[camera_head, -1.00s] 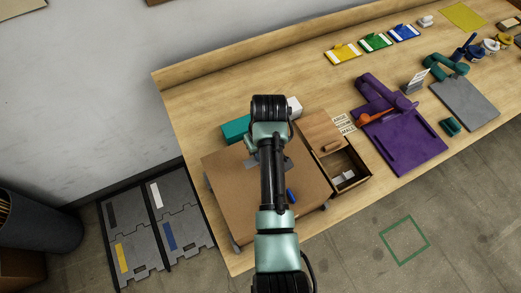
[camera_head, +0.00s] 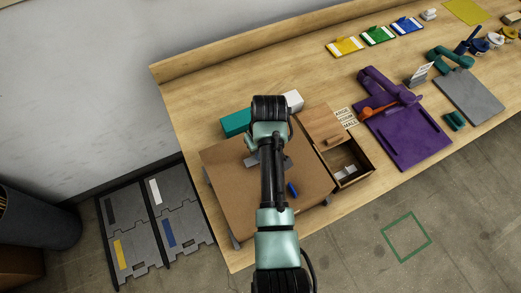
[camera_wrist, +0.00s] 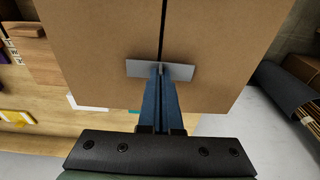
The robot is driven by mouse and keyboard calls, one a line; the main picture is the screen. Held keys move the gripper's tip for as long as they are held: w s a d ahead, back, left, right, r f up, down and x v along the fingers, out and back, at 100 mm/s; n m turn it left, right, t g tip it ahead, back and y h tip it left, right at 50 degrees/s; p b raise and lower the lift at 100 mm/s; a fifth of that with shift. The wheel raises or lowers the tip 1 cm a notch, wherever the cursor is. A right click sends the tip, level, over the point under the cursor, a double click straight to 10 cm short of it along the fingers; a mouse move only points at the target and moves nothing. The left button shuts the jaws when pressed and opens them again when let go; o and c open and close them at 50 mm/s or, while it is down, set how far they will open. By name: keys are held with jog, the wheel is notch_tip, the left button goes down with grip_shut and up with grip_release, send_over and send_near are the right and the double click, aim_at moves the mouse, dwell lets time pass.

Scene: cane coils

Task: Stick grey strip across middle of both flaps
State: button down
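The cardboard box (camera_head: 225,180) stands on the bench, and its two brown flaps (camera_wrist: 100,40) and (camera_wrist: 220,40) meet at a narrow dark seam in the wrist view. The grey strip (camera_wrist: 184,70) lies crosswise over the seam, with one end over each flap. Part of it also shows beside my arm in the head view (camera_head: 287,162). My gripper (camera_wrist: 161,74) has its blue fingers close together on the middle of the strip. Whether the strip touches the flaps all along cannot be told. My arm hides the middle of the box in the head view.
A wooden box with an open compartment (camera_head: 368,176) stands right of the cardboard box. A teal block (camera_head: 235,123) and a white block (camera_head: 293,100) are behind it. A purple fixture (camera_head: 415,145) is farther right.

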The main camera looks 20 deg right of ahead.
jog(key=shift+f+b, duration=0.55)
jog(key=shift+f, duration=0.25)
dwell(0.5)
dwell(0.5)
jog(key=c, duration=1)
grip_release()
notch_tip(320, 180, up, 5)
jog(key=p, duration=0.5)
jog(key=shift+r, duration=1.05)
